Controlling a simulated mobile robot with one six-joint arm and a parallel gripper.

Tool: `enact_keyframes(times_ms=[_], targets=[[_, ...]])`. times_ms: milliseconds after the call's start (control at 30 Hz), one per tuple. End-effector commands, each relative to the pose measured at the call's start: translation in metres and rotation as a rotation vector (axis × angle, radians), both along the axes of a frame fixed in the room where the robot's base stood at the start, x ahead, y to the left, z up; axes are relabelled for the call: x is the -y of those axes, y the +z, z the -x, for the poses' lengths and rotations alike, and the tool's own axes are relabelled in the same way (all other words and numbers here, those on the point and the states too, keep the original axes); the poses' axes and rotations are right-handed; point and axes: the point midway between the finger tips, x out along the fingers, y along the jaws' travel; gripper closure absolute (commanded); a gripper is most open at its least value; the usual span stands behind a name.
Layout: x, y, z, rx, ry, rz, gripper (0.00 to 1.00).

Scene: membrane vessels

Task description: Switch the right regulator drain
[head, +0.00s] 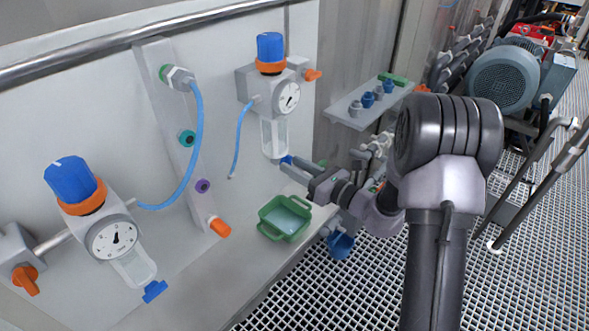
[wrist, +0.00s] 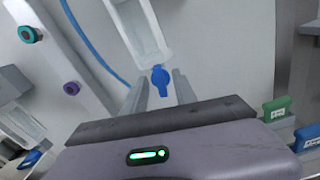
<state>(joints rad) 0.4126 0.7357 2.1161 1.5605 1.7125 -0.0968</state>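The right regulator (head: 272,95) is on the wall panel, with a blue top knob, an orange ring, a dial gauge and a clear bowl (head: 274,137). Its blue drain (head: 287,159) hangs under the bowl, partly hidden by my gripper in the head view. In the wrist view the drain (wrist: 160,78) lies between the fingertips of my gripper (wrist: 160,85), below the clear bowl (wrist: 138,32). The fingers are apart, with a visible gap on each side of the drain. In the head view my gripper (head: 290,168) reaches in from the right.
The left regulator (head: 113,238) has its own blue drain (head: 154,291). A manifold strip (head: 172,125) with a blue hose (head: 190,170) stands between the regulators. A green tray (head: 268,231) is below my gripper. A shelf with fittings (head: 345,117) is at the right.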

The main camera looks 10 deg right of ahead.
Motion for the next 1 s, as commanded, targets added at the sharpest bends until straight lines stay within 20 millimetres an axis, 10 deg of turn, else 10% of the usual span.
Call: enact_keyframes(times_ms=[300,467,1000], targets=[[-0.0030,0.0006,-0.0036,0.000,0.001,0.000,0.68],[-0.0028,0.0005,-0.0034,0.000,0.001,0.000,1.00],[-0.0023,0.0034,-0.0031,-0.091,0.001,-0.118,1.00]])
